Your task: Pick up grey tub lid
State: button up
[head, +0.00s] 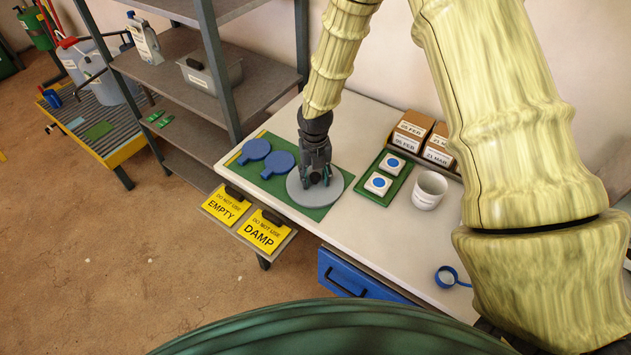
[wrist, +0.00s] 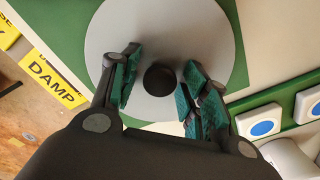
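The grey tub lid (head: 333,190) is a round, flat grey disc lying on a green mat (head: 317,213) on the white bench. In the wrist view the lid (wrist: 210,45) has a round black knob (wrist: 160,79) at its centre. My gripper (head: 318,181) points down over the lid. In the wrist view my gripper (wrist: 158,88) is open, its teal-padded fingers on either side of the knob with a gap to each. I cannot tell whether the fingertips touch the lid. The head view hides the knob behind my gripper.
Two blue paddle-shaped lids (head: 278,164) lie left of the grey lid. To the right are a green tray (head: 375,198) with two blue-dotted white blocks, a white cup (head: 429,190) and labelled boxes (head: 410,131). Shelving (head: 210,70) stands behind left.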

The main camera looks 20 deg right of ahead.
jog(key=c, duration=0.7)
jog(key=shift+c, duration=0.2)
jog(key=shift+r, duration=0.1)
